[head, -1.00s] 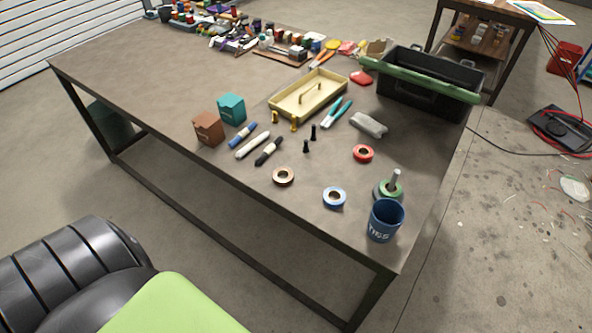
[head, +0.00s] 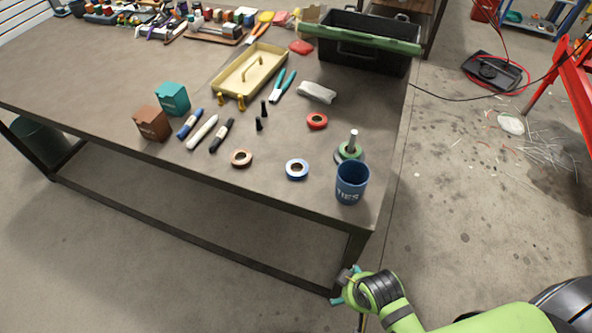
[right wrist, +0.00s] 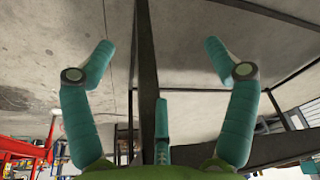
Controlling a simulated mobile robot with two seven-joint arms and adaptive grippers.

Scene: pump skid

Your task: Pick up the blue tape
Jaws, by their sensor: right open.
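The blue tape (head: 297,169) is a roll with a pale core, lying flat on the table near its front edge. It lies just left of the blue cup marked TIES (head: 351,182) and right of a tan tape roll (head: 241,158). My right gripper (head: 345,286) is low at the bottom of the head view, below the table top and beside the front corner leg. In the right wrist view its teal fingers (right wrist: 160,65) are spread with nothing between them. The blue tape cannot be made out in that view. My left gripper is not in view.
The table (head: 100,105) also holds a red tape roll (head: 317,121), a green roll on a post (head: 350,148), markers (head: 202,132), a yellow tray (head: 250,75) and a black crate (head: 367,45). The tabletop in front of the red tape is clear.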

